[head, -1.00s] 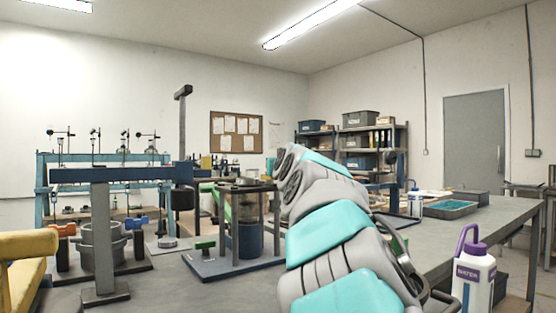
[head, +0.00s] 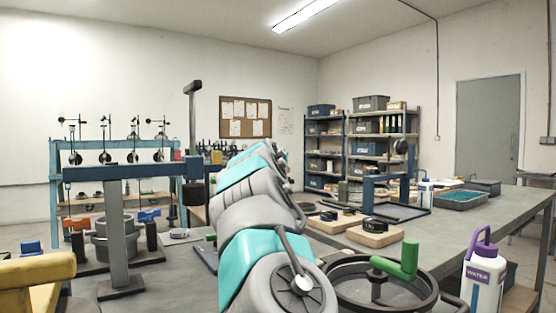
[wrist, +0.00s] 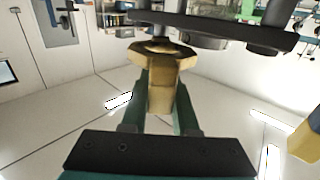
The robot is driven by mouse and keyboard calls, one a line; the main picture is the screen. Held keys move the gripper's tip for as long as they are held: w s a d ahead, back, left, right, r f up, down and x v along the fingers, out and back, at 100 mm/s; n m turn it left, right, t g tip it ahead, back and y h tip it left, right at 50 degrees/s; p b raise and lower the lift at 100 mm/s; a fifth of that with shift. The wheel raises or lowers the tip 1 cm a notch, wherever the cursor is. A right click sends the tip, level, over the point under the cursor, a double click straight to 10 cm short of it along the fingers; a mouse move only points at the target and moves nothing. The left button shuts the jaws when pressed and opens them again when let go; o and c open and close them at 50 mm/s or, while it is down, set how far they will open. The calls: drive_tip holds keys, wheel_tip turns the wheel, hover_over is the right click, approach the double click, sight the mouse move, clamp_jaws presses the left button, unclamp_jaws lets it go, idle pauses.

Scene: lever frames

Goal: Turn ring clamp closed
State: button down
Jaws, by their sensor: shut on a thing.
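In the wrist view my gripper (wrist: 161,76) has its dark green fingers on both sides of a brass-coloured faceted piece (wrist: 160,95) and is shut on it. The piece sits below a dark bar (wrist: 215,30) in that picture. I cannot tell whether it belongs to the ring clamp. In the head view my grey and teal arm hides my gripper. A grey ring-shaped body (head: 113,240) stands at the left, with an orange lever (head: 77,224) and a blue lever (head: 149,215) beside it; I cannot tell whether it is the clamp.
A black handwheel with a green handle (head: 409,259) stands at the lower right. A yellow padded part (head: 35,272) fills the lower left. A white bottle (head: 480,272) is at the right edge. The right bench is partly clear.

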drive_tip(key=shift+a+h, duration=0.15)
drive_tip(key=shift+h, duration=0.25)
drive_tip(key=shift+f, duration=0.1)
drive_tip(key=c, duration=0.7)
unclamp_jaws()
drive_tip(key=shift+s, duration=0.1)
drive_tip(key=shift+s+a+b, duration=0.15)
drive_tip(key=shift+s+b, duration=0.35)
drive_tip(key=shift+s, duration=0.75)
drive_tip(key=shift+s+a+b, duration=0.2)
drive_tip(key=shift+s+b, duration=0.35)
drive_tip(key=shift+s, duration=0.75)
drive_tip(key=shift+s+a+b, duration=0.15)
drive_tip(key=shift+s+b, duration=0.35)
drive_tip(key=shift+s, duration=0.75)
